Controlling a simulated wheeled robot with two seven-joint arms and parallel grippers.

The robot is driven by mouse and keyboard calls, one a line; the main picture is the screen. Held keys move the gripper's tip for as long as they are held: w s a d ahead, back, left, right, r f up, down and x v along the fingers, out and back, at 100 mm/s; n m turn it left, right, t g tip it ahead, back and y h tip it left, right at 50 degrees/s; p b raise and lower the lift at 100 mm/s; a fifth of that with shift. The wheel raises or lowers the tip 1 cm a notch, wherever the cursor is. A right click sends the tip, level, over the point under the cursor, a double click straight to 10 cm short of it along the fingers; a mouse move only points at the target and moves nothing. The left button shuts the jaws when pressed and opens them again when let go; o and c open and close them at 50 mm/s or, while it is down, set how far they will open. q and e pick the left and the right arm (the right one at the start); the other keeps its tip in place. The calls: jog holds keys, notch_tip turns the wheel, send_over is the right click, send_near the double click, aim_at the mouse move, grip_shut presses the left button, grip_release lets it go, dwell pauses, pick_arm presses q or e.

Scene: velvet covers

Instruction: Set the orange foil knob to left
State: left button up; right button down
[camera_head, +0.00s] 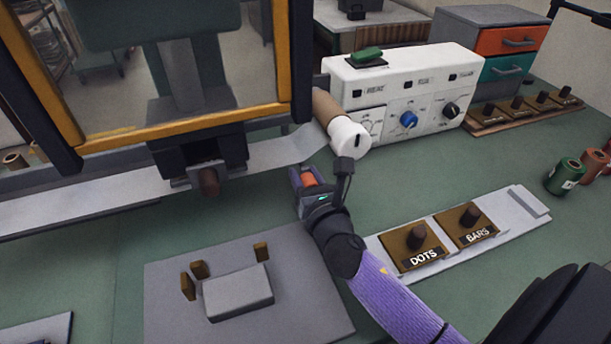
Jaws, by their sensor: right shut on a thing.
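My right gripper (307,181), on a purple-sleeved arm from the lower right, is shut on a small orange thing (308,180). Only part of this thing shows between the fingers, and I cannot tell whether it is a knob or a spool. It is in front of the white control box (430,75), apart from it. The box has a blue knob (408,119), a black knob (451,110) and a green switch (367,56) on top. No orange knob shows on its face; the white-ended roll (348,138) hides its lower left. My left gripper is not in view.
A yellow-edged press frame (283,60) stands at the left. DOTS (414,250) and BARS (467,226) stamps sit on a pale plate at the right. A grey mat (170,320) with a block is in front. Green (564,177) and orange-brown (594,165) spools stand far right.

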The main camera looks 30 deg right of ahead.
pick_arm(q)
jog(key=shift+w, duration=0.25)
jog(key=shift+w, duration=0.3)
